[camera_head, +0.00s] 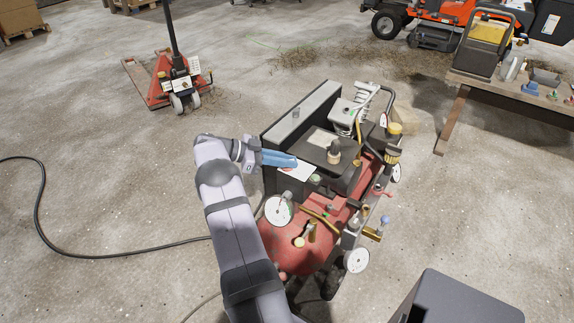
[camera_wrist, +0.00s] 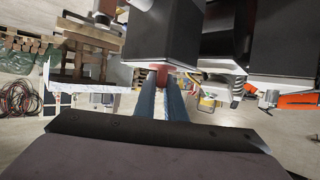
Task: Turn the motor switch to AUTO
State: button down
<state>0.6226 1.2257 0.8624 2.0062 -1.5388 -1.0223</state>
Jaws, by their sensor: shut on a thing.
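The compressor has a red tank (camera_head: 292,250), with a black motor housing and belt guard (camera_head: 277,130) above it. My gripper (camera_head: 292,161) reaches in from the left, its blue fingers over a white plate (camera_head: 302,171) on the compressor's left side. In the wrist view, my gripper (camera_wrist: 160,84) has its two blue fingers on either side of a small red part (camera_wrist: 161,71), which looks like the motor switch's knob. It is shut on that part. The fingers mostly hide the knob in the head view, and I cannot read any marking or its turned position.
Gauges (camera_head: 278,210), brass valves and pipes crowd the compressor's front and right side. A dark box (camera_head: 465,300) stands at the lower right. A workbench (camera_head: 500,93) is at the upper right, a red pallet jack (camera_head: 160,90) at the upper left. A black cable crosses the floor.

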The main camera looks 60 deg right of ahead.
jog(key=shift+d+m+g+y+b, duration=0.1)
jog(key=shift+m+g+y+b, duration=0.3)
jog(key=shift+b, duration=0.7)
jog(key=shift+r, duration=0.15)
jog(key=c, duration=1.5)
grip_release()
